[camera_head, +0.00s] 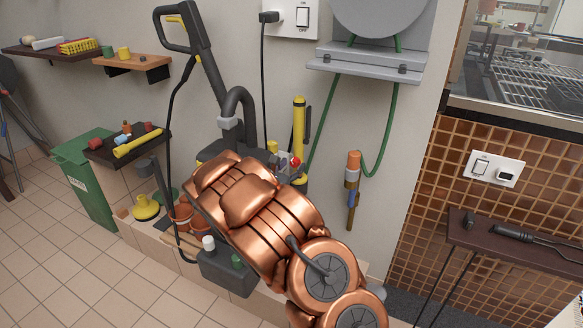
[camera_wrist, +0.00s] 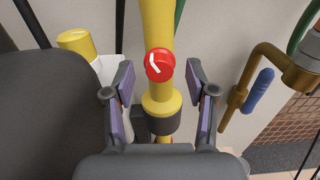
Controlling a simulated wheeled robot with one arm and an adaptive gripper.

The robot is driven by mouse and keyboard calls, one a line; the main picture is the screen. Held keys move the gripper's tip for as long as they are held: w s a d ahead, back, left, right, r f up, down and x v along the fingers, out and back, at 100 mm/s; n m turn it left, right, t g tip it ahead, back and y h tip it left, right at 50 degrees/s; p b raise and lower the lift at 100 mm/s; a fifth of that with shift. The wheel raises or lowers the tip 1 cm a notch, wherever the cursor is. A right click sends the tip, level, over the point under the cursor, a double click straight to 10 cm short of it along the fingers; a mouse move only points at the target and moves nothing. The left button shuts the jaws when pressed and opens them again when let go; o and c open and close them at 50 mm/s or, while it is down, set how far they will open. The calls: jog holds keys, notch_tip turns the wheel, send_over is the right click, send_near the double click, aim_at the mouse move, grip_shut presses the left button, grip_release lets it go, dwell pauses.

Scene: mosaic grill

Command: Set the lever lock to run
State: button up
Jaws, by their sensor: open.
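A red round knob (camera_wrist: 159,65) with a white pointer mark sits on a yellow upright tube (camera_wrist: 157,25) in the wrist view. It may be the lever lock; I see no readable run label. The mark is bent and runs from upper left to lower middle. My gripper (camera_wrist: 160,76) is open, with one finger on each side of the knob and visible gaps between. I cannot tell the depth between fingers and knob. In the head view, the yellow tube (camera_head: 299,118) stands against the wall, with small red parts (camera_head: 295,163) near its base, partly behind my arm.
A brass pipe (camera_wrist: 240,105) with a blue lever (camera_wrist: 260,91) is on the right. A yellow cap (camera_wrist: 76,41) is on the left. A black-handled machine (camera_head: 207,65) stands beside my arm. A green hose (camera_head: 378,150) hangs from the wall reel (camera_head: 370,64).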

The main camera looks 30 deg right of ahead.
jog(key=shift+w+d, duration=0.1)
jog(key=shift+d, duration=0.1)
grip_shut()
dwell(0.4)
